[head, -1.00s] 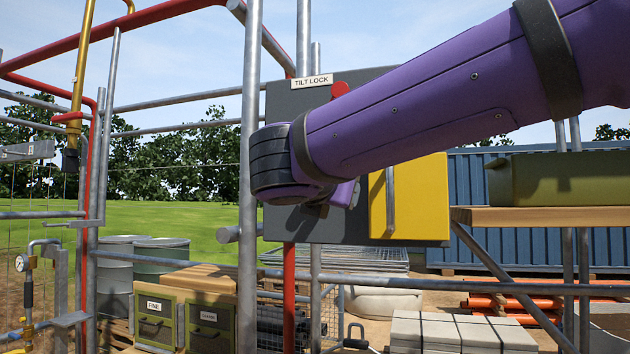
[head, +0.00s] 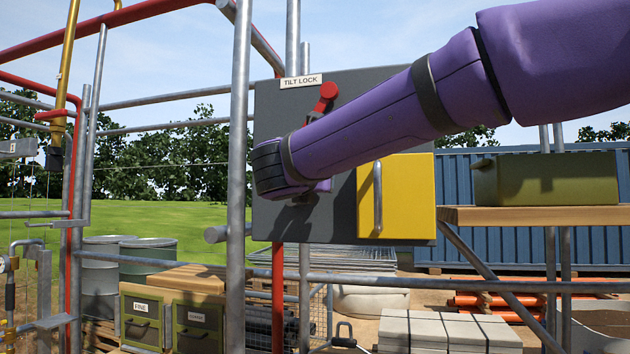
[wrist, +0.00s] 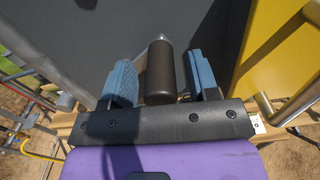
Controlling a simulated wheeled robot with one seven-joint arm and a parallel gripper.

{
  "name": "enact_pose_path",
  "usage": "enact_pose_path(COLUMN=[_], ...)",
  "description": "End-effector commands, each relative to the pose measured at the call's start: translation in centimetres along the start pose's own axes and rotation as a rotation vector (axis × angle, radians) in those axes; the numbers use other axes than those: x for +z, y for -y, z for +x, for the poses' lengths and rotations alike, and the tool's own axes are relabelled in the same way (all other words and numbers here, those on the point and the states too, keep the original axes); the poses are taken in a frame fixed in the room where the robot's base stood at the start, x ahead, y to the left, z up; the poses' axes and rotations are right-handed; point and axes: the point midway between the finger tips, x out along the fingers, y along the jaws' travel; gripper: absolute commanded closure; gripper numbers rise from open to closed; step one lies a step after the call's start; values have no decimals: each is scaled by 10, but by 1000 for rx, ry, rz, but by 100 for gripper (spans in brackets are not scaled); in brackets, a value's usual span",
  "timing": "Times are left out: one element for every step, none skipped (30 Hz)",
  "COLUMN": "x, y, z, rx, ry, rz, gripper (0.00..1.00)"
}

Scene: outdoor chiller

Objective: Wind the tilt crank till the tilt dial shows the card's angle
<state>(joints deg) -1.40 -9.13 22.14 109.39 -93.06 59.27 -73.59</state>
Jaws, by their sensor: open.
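A dark grey panel (head: 345,100) carries a "TILT LOCK" label (head: 301,81) and a red lever (head: 327,92) just below it. A dark cylindrical grip, seemingly the crank's handle (wrist: 160,72), sticks out from the panel in the wrist view. My gripper (wrist: 161,62) is open, with one blue finger on each side of this grip and a gap on both sides. In the head view my arm covers most of the gripper (head: 312,193) and the crank. I see no tilt dial or card that I can make out.
A yellow door (head: 400,200) with a vertical bar handle (head: 377,197) sits right of the gripper on the panel. A scaffold pole (head: 238,150) stands close on the left. A wooden shelf (head: 540,216) with a green box (head: 548,178) is at right. Bins (head: 140,318) stand below.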

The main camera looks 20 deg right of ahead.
Motion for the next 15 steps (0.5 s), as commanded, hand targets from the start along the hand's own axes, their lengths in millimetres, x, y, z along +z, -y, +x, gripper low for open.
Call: enact_pose_path(x=[0, 0, 0, 0, 0, 0, 0, 0, 0, 0, 0, 0, 0, 0, 0], y=[0, 0, 0, 0, 0, 0, 0, 0, 0, 0, 0, 0, 0, 0, 0], z=[3, 5, 6, 6, 7, 7, 7, 7, 7, 7, 7, 7, 7, 7, 7], rx=[0, 0, 0, 0, 1, 1, 1, 1, 1, 1, 1, 0, 1, 0, 0], ry=[0, 0, 0, 1, 1, 1, 1, 1, 1, 1, 1, 1, 1, 0, 1], rz=[0, 0, 0, 0, 0, 0, 0, 0, 0, 0, 0, 0, 0, 0, 0], gripper=[45, 45, 45, 45, 45, 45, 45, 45, 45, 45, 45, 48, 54, 61, 71])
